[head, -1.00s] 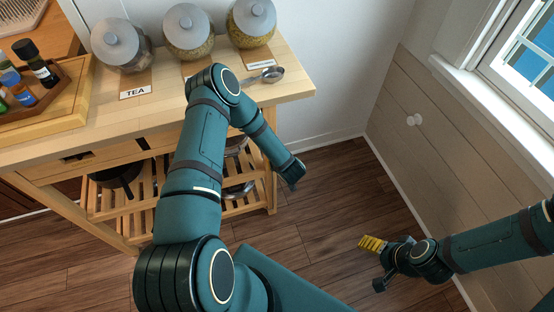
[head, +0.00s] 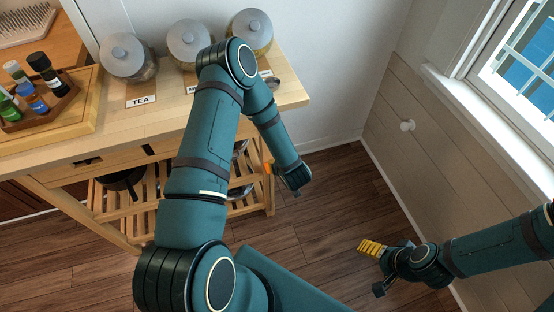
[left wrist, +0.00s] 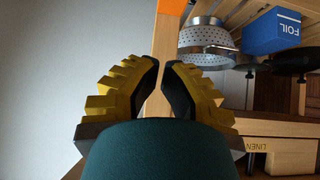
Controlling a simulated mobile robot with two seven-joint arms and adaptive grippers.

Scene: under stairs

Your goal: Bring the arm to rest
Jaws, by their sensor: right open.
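My left arm (head: 205,130) reaches up over the front of the wooden cart and bends down. Its wrist (head: 292,178) hangs beside the cart's right end, and its fingers are mostly hidden in the head view. In the left wrist view the left gripper (left wrist: 162,82) shows two yellow fingers with dark pads. A gap between them shows a wooden post behind, and nothing is held. My right gripper (head: 370,268) is low at the right over the floor, open and empty, with one yellow finger showing clearly.
The wooden cart (head: 100,150) carries lidded jars (head: 128,60), a TEA label (head: 142,100) and a tray of small bottles (head: 75,115). A steel colander (left wrist: 205,40) and a blue FOIL box (left wrist: 272,32) show in the left wrist view. The floor (head: 330,215) between the arms is clear.

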